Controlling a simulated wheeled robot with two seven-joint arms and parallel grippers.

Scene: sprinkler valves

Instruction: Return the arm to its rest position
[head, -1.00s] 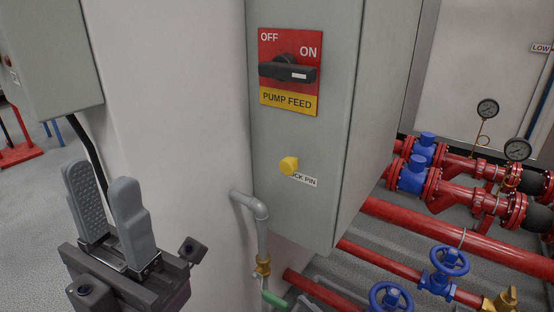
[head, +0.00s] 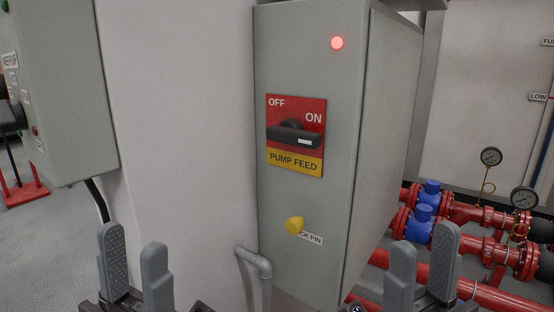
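My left gripper (head: 136,250) is at the lower left, in front of the white column, with its two grey fingers upright, parted and empty. My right gripper (head: 427,250) is at the lower right, in front of the cabinet's side and the red pipes, its fingers also upright, parted and empty. Both are clear of the pump feed switch (head: 294,136), whose black handle lies nearly level with its white mark toward ON. The yellow lock pin knob (head: 294,226) is below the switch and partly covers its label. The lower parts of both grippers are cut off.
The grey cabinet (head: 305,50) carries a lit red lamp (head: 337,43). A second grey box (head: 62,100) is at the left. A grey pipe (head: 262,266) runs below the cabinet. Red pipes with blue fittings (head: 420,224) and gauges are at the right.

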